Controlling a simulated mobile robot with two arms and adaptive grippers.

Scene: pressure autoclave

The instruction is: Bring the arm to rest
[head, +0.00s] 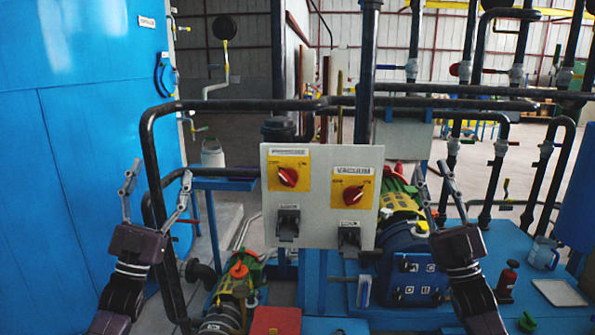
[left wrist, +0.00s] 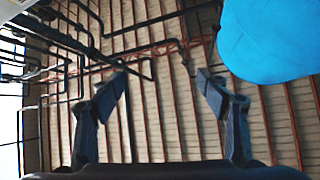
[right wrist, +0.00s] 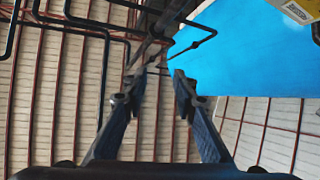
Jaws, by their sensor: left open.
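My left gripper (head: 158,182) points upward at the left, in front of the blue tank and a dark pipe. Its two fingers are spread and empty; the left wrist view shows a wide gap between the fingertips (left wrist: 165,88). My right gripper (head: 432,172) also points upward, right of the control panel. Its fingers are less far apart, with a clear, empty gap between the fingertips in the right wrist view (right wrist: 158,88). The control panel (head: 324,221) stands between the two grippers, with two red knobs on yellow plates and two black switches below.
A large blue tank (head: 75,120) fills the left side. Dark pipes (head: 240,105) cross behind and beside the grippers. A blue pump motor (head: 412,265) sits behind the panel at right.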

